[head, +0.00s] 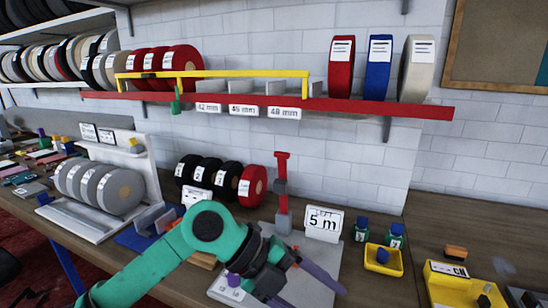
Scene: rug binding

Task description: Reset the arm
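My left arm (195,236), green with dark joints, comes in from the bottom left and reaches over the workbench. Its dark gripper (287,276) is low over a pale grey board (312,290) near the bench's front. A purple strip-like piece (322,276) shows just right of the gripper. I cannot tell whether the gripper touches it or holds anything, since the fingers are small and partly hidden by the wrist. My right gripper is not in view.
A white "5 m" sign (323,223) and a red-topped grey post (283,195) stand behind the gripper. A yellow tray (384,260) is to the right. Grey rolls (120,190) stand left. A red shelf (330,104) with a yellow rail (240,74) runs above.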

